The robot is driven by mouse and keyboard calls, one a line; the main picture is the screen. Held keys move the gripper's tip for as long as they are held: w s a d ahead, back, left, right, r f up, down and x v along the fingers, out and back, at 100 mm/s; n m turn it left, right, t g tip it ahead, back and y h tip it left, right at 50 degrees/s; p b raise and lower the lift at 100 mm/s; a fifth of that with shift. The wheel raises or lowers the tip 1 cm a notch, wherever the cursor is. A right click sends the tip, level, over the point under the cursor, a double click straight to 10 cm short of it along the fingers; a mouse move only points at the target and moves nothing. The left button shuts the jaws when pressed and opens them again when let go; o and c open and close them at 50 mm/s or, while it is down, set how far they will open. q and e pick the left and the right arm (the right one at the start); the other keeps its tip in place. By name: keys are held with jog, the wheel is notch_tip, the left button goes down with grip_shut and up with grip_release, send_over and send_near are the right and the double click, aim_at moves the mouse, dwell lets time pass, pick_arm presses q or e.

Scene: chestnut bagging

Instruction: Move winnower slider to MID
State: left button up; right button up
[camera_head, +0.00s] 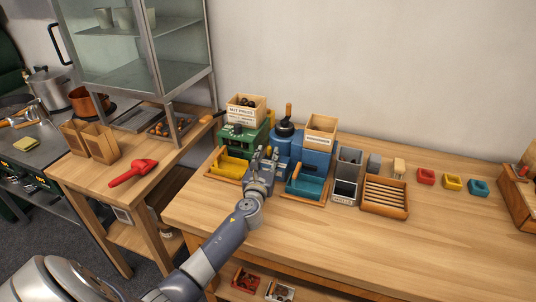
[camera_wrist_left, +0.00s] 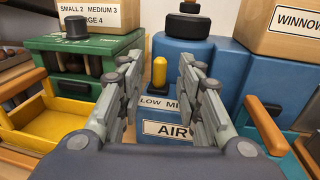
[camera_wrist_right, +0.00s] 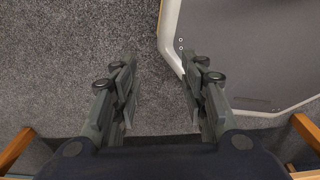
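The blue winnower (camera_head: 287,148) stands on the wooden table, with a black knob and an upright wooden handle on top. In the left wrist view its slider, a yellow knob (camera_wrist_left: 159,72), stands above a white label reading "LOW MI…", the rest of it hidden by a finger. An "AIR" label (camera_wrist_left: 168,130) is below. My left gripper (camera_wrist_left: 158,85) is open, its fingers on either side of the yellow knob and apart from it. In the head view the left gripper (camera_head: 262,165) is in front of the winnower. My right gripper (camera_wrist_right: 165,75) is open and empty above the grey floor.
A green sorter (camera_head: 247,138) with a yellow tray (camera_head: 232,167) stands left of the winnower. A teal tray (camera_head: 306,184), grey bins (camera_head: 346,175) and a slatted wooden tray (camera_head: 385,197) are to the right. The table's right front is clear.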

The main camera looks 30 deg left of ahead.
pick_arm(q)
jog(key=shift+w+a, duration=0.25)
jog(key=shift+w, duration=0.35)
jog(key=shift+w+a, duration=0.1)
jog(key=shift+w, duration=0.1)
grip_shut()
jog(key=shift+w+d, duration=0.15)
jog(key=shift+d, duration=0.5)
jog(key=shift+w+d, duration=0.15)
jog(key=shift+d, duration=0.5)
pick_arm(e)
jog(key=shift+w+a, duration=0.25)
jog(key=shift+w, duration=0.3)
pick_arm(q)
grip_release()
jog(key=shift+a, duration=0.1)
jog(key=shift+s, duration=0.1)
jog(key=v, duration=1.2)
pick_arm(e)
jog(key=shift+d, duration=0.1)
